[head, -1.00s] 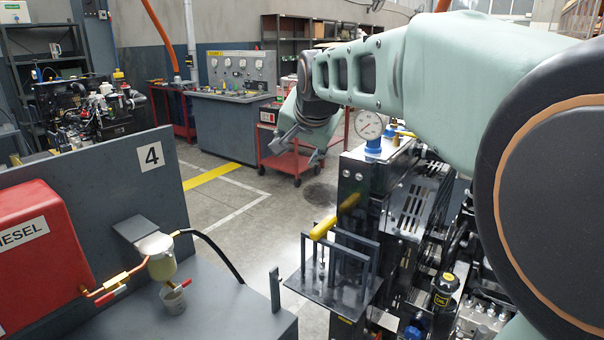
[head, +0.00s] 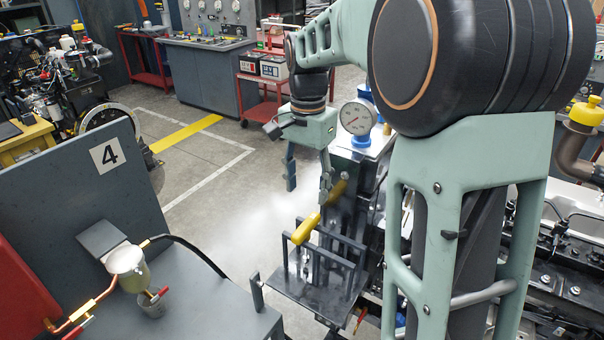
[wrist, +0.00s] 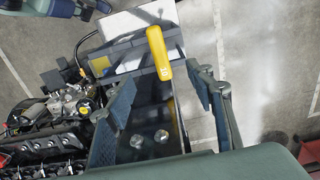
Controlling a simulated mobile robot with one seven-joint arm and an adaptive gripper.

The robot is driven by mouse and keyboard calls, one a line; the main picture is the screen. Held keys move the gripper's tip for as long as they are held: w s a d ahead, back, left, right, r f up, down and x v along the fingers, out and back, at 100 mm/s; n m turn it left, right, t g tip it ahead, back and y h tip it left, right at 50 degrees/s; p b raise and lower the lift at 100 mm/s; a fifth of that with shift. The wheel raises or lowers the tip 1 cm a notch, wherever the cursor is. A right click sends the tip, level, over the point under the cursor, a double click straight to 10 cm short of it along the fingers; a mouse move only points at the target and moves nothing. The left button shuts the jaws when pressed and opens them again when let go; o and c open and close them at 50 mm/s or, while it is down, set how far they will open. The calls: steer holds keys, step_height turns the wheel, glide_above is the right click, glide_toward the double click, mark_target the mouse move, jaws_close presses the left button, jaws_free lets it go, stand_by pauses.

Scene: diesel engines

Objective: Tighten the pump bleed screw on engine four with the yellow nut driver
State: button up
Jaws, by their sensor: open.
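An engine (head: 570,290) lies at the right, partly hidden by my arm. I cannot make out the pump bleed screw.
A grey panel marked 4 (head: 107,155) and a grey bench with a fuel filter bowl (head: 128,266) stand at the left. A pressure gauge (head: 357,117) rises behind the rack. A red cart (head: 275,95) is further back. Floor (head: 190,190) between is open.

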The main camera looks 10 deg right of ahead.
mark_target(306, 223)
step_height(306, 223, down, 11)
steer(key=b, duration=0.8)
steer(key=shift+c, duration=0.6)
jaws_close()
steer(key=shift+r, duration=0.15)
stand_by(0.6)
